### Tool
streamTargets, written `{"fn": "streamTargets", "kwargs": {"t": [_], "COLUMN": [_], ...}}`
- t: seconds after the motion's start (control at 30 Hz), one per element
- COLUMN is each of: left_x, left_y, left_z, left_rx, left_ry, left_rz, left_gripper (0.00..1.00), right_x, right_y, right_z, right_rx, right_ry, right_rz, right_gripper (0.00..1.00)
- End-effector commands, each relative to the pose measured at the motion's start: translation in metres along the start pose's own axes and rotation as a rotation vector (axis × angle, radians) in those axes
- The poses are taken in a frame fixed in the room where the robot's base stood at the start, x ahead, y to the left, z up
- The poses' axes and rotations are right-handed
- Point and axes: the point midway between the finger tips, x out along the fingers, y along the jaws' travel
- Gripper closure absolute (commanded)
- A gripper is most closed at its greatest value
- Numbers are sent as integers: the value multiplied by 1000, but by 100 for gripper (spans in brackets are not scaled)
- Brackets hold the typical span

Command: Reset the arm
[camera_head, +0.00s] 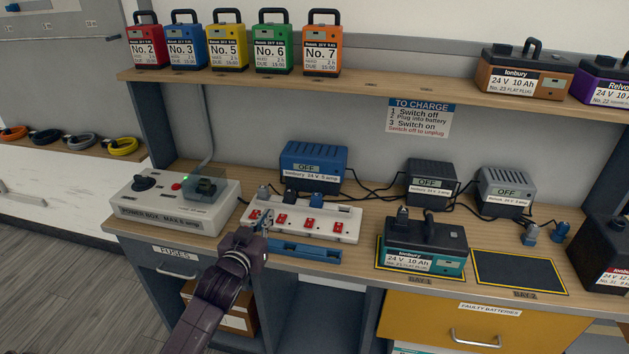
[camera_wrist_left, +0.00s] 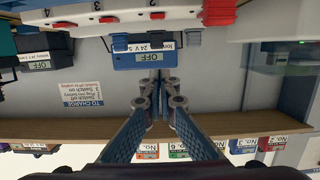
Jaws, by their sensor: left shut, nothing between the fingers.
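My left arm comes in from the lower left in the head view. Its gripper (camera_head: 263,222) is at the front left of the white switch strip (camera_head: 345,226). I cannot tell if it touches the strip. In the left wrist view, which is upside down, the two blue fingers of the left gripper (camera_wrist_left: 155,80) meet at the tips, with nothing between them. The strip (camera_wrist_left: 130,14) and the blue charger (camera_wrist_left: 183,60) lie beyond the tips. My right gripper is in neither view.
A grey power box (camera_head: 150,212) stands left of the strip. A teal battery (camera_head: 425,262) sits on a marked mat at right; the mat beside it (camera_head: 518,272) is empty. Several chargers stand behind, with cables on the bench. Coloured batteries line the shelf (camera_head: 400,88) above.

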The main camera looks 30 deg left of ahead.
Motion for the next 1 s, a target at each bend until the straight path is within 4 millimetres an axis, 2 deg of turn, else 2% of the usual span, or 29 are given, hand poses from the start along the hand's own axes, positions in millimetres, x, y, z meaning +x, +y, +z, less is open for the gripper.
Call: {"fn": "streamTargets", "kwargs": {"t": [0.13,0.2,0.27,0.37,0.47,0.5,0.6,0.8,1.0], "left_x": [0,-4,-12,-39,-86,-107,-157,-238,-305], "left_y": [1,4,11,31,56,65,83,104,116], "left_z": [1,8,21,59,108,125,158,194,210], "left_rx": [1,5,16,50,100,122,170,237,287], "left_ry": [-3,-24,-68,-199,-385,-459,-619,-843,-1011], "left_rz": [0,3,8,25,58,74,117,195,268], "left_gripper": [100,100,100,100,100,100,100,100,100], "right_x": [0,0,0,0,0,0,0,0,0], "right_y": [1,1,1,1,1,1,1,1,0], "right_z": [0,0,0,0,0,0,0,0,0], "right_rx": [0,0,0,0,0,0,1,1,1], "right_ry": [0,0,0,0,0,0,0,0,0], "right_rz": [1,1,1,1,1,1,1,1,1], "right_gripper": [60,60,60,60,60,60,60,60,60]}}
